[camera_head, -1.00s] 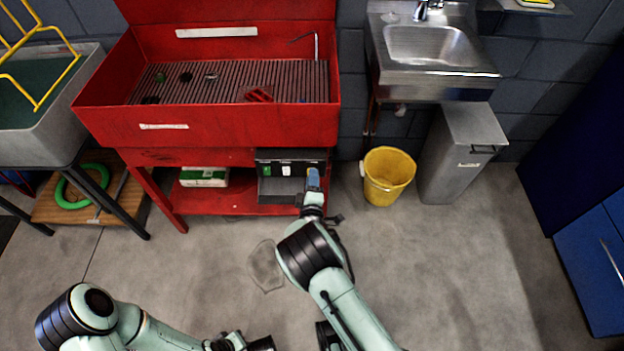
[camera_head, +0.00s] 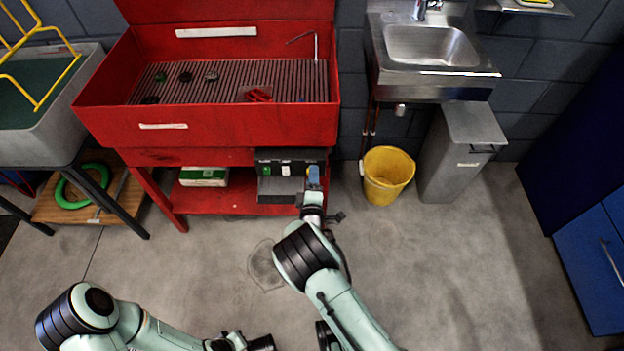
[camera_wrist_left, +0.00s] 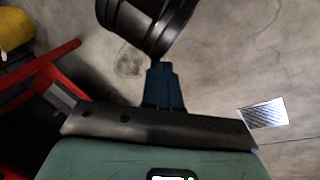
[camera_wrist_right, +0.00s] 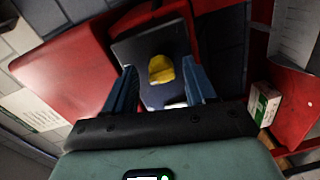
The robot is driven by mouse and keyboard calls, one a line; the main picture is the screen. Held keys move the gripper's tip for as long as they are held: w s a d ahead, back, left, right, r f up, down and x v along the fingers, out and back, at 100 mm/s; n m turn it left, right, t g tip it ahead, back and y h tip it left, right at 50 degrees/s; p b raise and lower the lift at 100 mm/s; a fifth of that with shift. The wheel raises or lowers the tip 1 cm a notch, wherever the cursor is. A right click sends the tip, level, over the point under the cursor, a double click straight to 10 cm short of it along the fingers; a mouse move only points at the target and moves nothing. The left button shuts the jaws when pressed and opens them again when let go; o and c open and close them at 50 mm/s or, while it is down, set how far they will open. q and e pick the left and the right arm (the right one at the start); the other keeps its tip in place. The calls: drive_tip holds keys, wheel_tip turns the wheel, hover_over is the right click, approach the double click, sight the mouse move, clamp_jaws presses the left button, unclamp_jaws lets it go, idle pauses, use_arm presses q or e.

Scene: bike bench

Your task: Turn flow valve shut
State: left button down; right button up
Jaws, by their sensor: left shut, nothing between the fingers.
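A yellow knob (camera_wrist_right: 160,69), likely the flow valve, sits on a dark panel (camera_wrist_right: 150,45) in the right wrist view. My right gripper (camera_wrist_right: 159,64) is open, with one blue finger on each side of the knob in that view. I cannot tell whether the fingers touch it. In the head view my right gripper (camera_head: 313,178) is at the right end of the dark control box (camera_head: 280,156) under the red wash basin, and it hides the knob there. My left gripper (camera_wrist_left: 161,72) is shut and empty, over bare floor.
The red basin (camera_head: 235,125) overhangs the box, and a green and white carton (camera_head: 204,177) lies on the shelf (camera_head: 228,203) to its left. A yellow bucket (camera_head: 386,175) and a grey bin (camera_head: 450,165) stand to the right. The floor in front is clear.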

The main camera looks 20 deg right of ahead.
use_arm(q)
drive_tip(key=shift+g+h, duration=0.4)
drive_tip(key=shift+g, duration=0.2)
drive_tip(key=s+r, duration=0.1)
drive_tip(key=s+d+r+p, duration=0.1)
drive_tip(key=s+r+p, duration=0.1)
drive_tip(key=shift+s+d, duration=0.4)
use_arm(e)
drive_tip(key=v, duration=1.3)
drive_tip(key=shift+s, duration=0.2)
use_arm(q)
drive_tip(key=shift+p, duration=0.3)
